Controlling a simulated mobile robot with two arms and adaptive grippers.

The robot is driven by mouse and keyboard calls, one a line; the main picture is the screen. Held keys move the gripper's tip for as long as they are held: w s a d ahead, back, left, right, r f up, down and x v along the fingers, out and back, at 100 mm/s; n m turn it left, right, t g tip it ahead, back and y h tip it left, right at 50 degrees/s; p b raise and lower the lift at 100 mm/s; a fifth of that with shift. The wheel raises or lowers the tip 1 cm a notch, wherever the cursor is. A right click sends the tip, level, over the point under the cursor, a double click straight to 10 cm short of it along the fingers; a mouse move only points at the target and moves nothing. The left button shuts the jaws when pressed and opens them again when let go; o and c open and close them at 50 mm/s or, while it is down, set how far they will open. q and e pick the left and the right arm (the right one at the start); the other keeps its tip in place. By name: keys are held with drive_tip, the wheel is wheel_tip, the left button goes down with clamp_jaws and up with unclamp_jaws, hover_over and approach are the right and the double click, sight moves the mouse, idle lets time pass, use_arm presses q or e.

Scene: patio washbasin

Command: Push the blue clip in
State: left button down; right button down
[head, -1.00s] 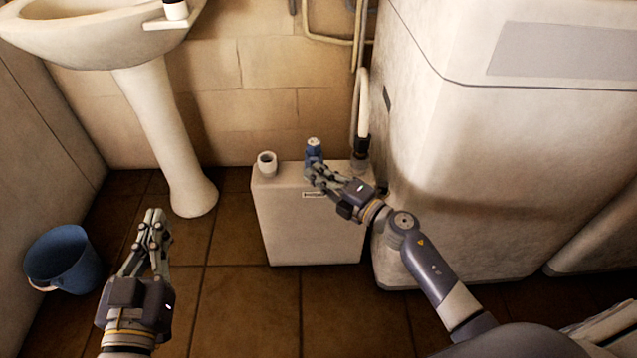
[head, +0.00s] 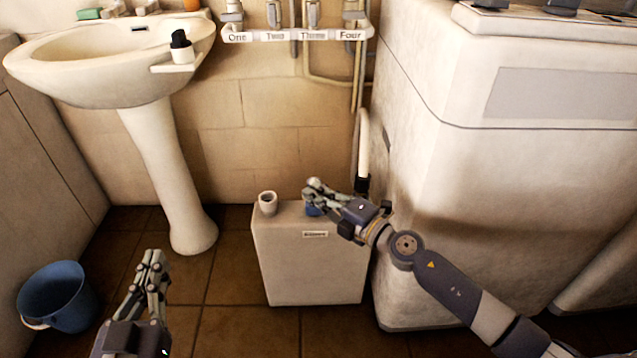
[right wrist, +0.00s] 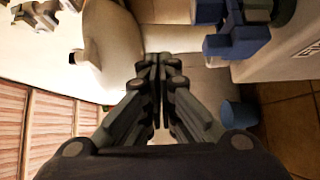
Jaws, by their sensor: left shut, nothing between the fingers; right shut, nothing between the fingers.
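The blue clip (head: 312,211) is on top of the pale box on the floor, mostly hidden behind my right gripper. It shows more clearly at the top of the right wrist view (right wrist: 235,42), to the right of the fingers. My right gripper (head: 315,185) is shut and empty, with its fingertips just above the clip in the head view. Whether they touch it, I cannot tell. The shut fingertips are also in the right wrist view (right wrist: 158,62). My left gripper (head: 153,256) is shut and empty, low at the left, away from the box.
The pale box (head: 310,270) carries a round white neck (head: 268,203) at its left and a pale hose (head: 362,150) behind its right end. A large white appliance (head: 480,190) stands close on the right. A pedestal washbasin (head: 165,170) and a blue bucket (head: 58,297) are left.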

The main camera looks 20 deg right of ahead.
wheel_tip(320, 180, up, 4)
drive_tip(key=shift+s+f, duration=0.1)
drive_tip(key=shift+s, duration=0.05)
idle(0.3)
idle(0.6)
